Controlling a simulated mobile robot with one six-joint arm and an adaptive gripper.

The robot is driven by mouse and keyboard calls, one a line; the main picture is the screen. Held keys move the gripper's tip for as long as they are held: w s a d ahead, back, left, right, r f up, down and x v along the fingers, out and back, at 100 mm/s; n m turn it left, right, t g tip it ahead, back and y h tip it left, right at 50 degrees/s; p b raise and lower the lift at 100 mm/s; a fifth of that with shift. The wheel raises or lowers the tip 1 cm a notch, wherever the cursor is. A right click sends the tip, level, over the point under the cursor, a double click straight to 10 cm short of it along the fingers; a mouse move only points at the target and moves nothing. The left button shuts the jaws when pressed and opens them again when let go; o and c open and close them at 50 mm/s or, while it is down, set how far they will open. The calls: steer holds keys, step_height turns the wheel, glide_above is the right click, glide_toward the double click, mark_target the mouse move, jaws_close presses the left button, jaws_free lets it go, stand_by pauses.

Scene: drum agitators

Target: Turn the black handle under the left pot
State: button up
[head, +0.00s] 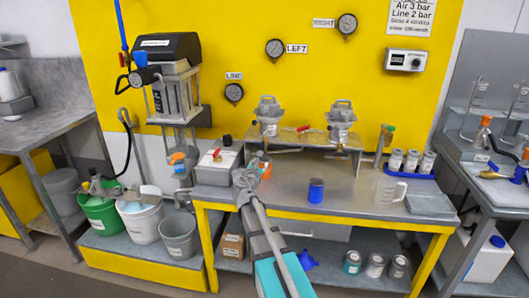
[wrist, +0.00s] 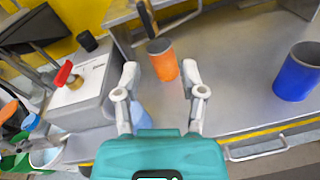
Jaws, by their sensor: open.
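The left pot (head: 268,115) is a grey metal pot on the raised shelf above the bench. The black handle (wrist: 147,18) seems to be the dark upright bar at the top of the wrist view, cut off by the frame edge. I cannot make it out in the head view. My gripper (head: 256,163) is below the left pot, over the bench's left part. In the wrist view my gripper (wrist: 160,78) is open and empty, its fingers pointing towards an orange cup (wrist: 162,60). The bar is beyond the fingertips, apart from them.
A grey box with a red-handled valve (head: 216,153) stands left of my gripper. A blue cup (head: 316,190) and a clear jug (head: 390,191) stand to the right on the bench. The right pot (head: 341,120) shares the shelf. The bench front is fairly clear.

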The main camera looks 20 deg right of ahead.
mark_target(263, 146)
steer(key=w+n, duration=0.1)
steer(key=n, duration=0.1)
steer(key=w+n+t, duration=0.1)
steer(key=shift+a+r+n+y, duration=0.1)
steer(key=shift+r+n+y, duration=0.05)
steer(key=shift+n+y, duration=0.2)
steer(key=shift+w, duration=0.1)
steer(key=x, duration=1.3)
steer(key=shift+w+d+r, duration=0.2)
jaws_close()
steer(key=shift+d, duration=0.1)
